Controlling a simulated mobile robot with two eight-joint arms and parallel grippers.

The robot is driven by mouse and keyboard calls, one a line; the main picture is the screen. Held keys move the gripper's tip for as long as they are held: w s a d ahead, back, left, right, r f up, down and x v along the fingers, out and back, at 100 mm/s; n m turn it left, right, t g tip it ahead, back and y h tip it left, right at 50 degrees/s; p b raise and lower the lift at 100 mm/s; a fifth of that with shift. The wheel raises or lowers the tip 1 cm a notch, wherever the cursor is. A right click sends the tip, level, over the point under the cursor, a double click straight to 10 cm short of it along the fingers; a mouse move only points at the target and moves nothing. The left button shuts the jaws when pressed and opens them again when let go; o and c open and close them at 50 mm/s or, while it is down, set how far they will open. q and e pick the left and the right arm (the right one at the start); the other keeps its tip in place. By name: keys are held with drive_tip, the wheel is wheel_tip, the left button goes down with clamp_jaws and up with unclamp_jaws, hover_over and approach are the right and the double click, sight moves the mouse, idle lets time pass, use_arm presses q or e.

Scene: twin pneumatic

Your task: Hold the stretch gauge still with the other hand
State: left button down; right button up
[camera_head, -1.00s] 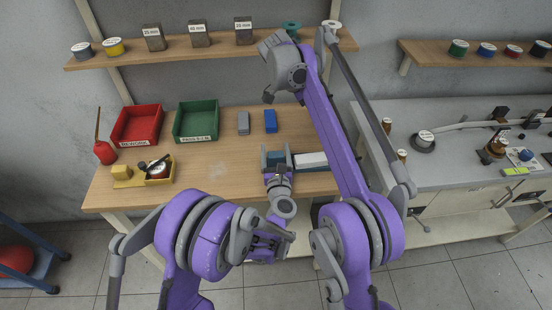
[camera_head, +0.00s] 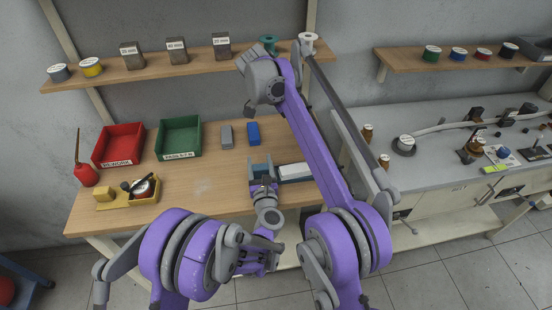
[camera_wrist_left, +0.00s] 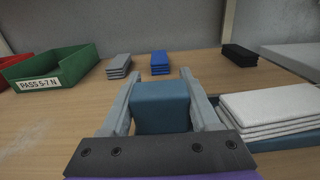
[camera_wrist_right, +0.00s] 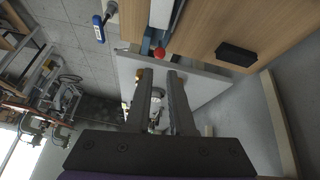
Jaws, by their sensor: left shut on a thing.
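A teal block (camera_wrist_left: 160,105), which looks like part of the stretch gauge, stands on the wooden bench. My left gripper (camera_wrist_left: 161,85) is shut on it, one finger along each side. In the head view the left gripper (camera_head: 263,172) is at the bench's front right, beside a white strip (camera_head: 296,172). In the right wrist view a white strip and a red knob (camera_wrist_right: 160,53) show beyond the fingertips. My right gripper (camera_wrist_right: 160,72) is open with nothing between its fingers. I cannot make out its fingertips in the head view.
A red bin (camera_head: 119,145) and a green bin (camera_head: 179,138) stand at the back left. Grey (camera_head: 227,134) and blue (camera_head: 253,132) stacks lie behind the gauge. The middle bench is clear.

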drive_tip(key=shift+s+a+n, duration=0.1)
drive_tip(key=shift+a+n, duration=0.05)
drive_tip(key=shift+n, duration=0.45)
drive_tip(key=shift+c, duration=1.2)
drive_tip(key=n, duration=0.4)
drive_tip(key=shift+s+a+r+t, duration=0.15)
drive_tip(key=shift+s+a+t, duration=0.15)
drive_tip(key=shift+t, duration=0.1)
clamp_jaws()
drive_tip(key=s+a+f+m+t, duration=0.1)
drive_tip(key=s+m, duration=0.4)
drive_tip(key=m, duration=1.2)
drive_tip(key=s+a+f+m+t, duration=0.1)
drive_tip(key=s+m+t, duration=0.3)
drive_tip(key=m, duration=1.3)
drive_tip(key=shift+s+a, duration=0.3)
drive_tip(key=shift+s, duration=0.4)
